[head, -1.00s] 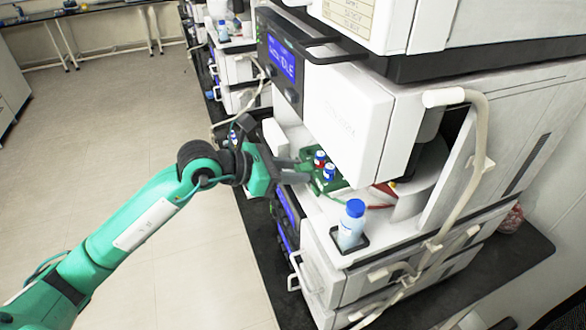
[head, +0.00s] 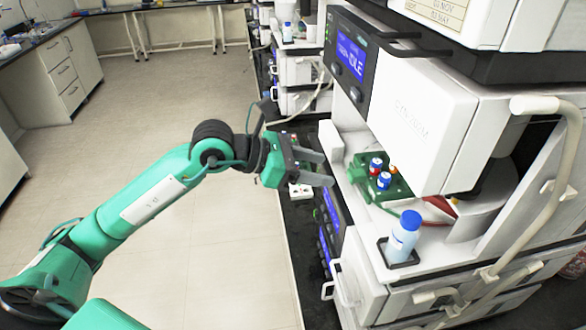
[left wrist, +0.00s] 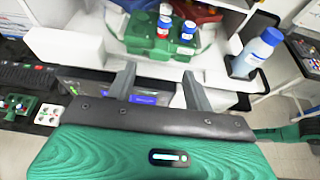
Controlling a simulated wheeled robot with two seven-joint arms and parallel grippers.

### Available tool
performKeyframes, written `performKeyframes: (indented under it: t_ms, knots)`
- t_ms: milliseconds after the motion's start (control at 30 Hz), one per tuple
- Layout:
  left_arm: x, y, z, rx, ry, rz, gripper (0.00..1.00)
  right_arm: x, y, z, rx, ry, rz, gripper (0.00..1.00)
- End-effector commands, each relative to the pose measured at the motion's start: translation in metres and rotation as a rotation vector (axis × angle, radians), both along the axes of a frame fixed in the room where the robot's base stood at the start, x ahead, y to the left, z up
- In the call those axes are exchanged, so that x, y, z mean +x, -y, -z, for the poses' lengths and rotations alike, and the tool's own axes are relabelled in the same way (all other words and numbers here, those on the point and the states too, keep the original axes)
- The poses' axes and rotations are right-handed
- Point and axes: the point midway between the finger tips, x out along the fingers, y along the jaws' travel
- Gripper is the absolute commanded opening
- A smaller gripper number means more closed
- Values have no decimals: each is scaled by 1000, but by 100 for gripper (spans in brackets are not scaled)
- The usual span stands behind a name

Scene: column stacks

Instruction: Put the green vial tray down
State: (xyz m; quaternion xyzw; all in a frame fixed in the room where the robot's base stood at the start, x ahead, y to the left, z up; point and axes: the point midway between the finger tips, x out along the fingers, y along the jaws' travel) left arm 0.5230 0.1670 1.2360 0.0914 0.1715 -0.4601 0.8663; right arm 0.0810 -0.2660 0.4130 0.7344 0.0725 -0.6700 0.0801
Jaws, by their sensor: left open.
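The green vial tray (head: 398,188) rests on the white ledge of the instrument, under the overhanging white housing. It holds several small vials with blue, red and white caps and labels. In the left wrist view the tray (left wrist: 140,46) lies beyond my fingertips, with a clear gap. My left gripper (head: 327,168) is open and empty, to the left of the tray, outside the ledge. Its two fingers (left wrist: 157,83) stand apart in the left wrist view. The far side of the tray is partly hidden by the housing. My right gripper does not show.
A blue-capped bottle (head: 404,237) stands in a holder on the ledge in front of the tray. A white block (head: 333,146) stands left of the tray. A hose (head: 560,150) runs down the right side. The floor at left is clear.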

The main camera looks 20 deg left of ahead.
Motion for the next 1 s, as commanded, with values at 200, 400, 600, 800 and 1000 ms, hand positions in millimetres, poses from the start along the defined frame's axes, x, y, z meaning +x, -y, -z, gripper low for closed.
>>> performKeyframes:
  t_ms: [200,400,600,800,1000]
  knots:
    - [-17,-27,-9,2,0,-3,52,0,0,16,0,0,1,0]
    - [-25,-37,-17,2,1,-1,52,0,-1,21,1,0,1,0]
    - [-27,-39,-20,0,0,1,52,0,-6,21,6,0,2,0]
    - [-21,-40,-16,-35,-27,-5,52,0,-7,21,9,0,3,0]
    - [25,-50,18,-351,-249,-61,52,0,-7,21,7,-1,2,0]
